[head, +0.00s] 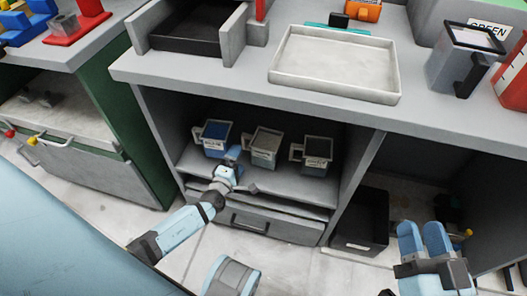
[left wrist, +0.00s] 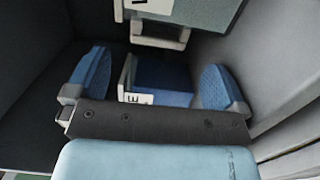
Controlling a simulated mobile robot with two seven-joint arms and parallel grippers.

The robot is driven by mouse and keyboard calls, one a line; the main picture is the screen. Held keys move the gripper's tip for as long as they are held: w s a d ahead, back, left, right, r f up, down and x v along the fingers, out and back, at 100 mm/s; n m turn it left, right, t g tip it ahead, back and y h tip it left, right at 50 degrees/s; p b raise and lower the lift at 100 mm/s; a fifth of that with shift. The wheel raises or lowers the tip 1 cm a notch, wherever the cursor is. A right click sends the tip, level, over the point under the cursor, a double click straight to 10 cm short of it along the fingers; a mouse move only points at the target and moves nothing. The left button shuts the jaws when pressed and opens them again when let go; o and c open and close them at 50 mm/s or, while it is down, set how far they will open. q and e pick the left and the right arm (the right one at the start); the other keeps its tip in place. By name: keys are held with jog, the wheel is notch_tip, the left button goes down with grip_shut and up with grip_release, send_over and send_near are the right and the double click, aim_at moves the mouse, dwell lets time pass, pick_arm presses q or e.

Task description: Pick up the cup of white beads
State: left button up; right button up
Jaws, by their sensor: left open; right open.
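My left gripper (head: 238,168) is open in front of the shelf, near the gap between the blue cup (head: 213,135) and the middle cup. In the left wrist view, a blue surface (left wrist: 165,78) with a label ending in E shows between the open fingers. A cup labelled W (left wrist: 195,12) shows beyond, cut off at the top. My right gripper (head: 424,240) is open and empty, lower right.
A dark-filled cup (head: 317,153) stands right of the middle one. A drawer (head: 250,222) lies below the shelf and a black bin (head: 363,222) stands to the right.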

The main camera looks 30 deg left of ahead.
pick_arm(q)
jog(key=shift+w+a, duration=0.1)
jog(key=shift+w, duration=0.65)
jog(key=w, duration=0.1)
jog(key=w+b, duration=0.1)
jog(key=w, duration=0.1)
jog(key=w+b, duration=0.1)
jog(key=shift+w+a+f, duration=0.15)
jog(key=shift+a, duration=0.15)
jog(key=shift+w+a, duration=0.1)
jog(key=shift+w, duration=0.35)
pick_arm(e)
jog(key=shift+g, duration=0.8)
notch_tip(320, 180, down, 4)
jog(key=shift+a+f, duration=0.1)
jog(key=shift+a, duration=0.05)
pick_arm(q)
jog(key=c, duration=0.8)
jog(key=shift+r+p, duration=2.9)
jog(key=shift+r, duration=2.2)
pick_arm(e)
notch_tip(320, 180, up, 6)
jog(key=d+t, duration=0.1)
jog(key=t, duration=0.1)
jog(key=shift+r+h, duration=0.2)
jog(key=shift+h, duration=0.1)
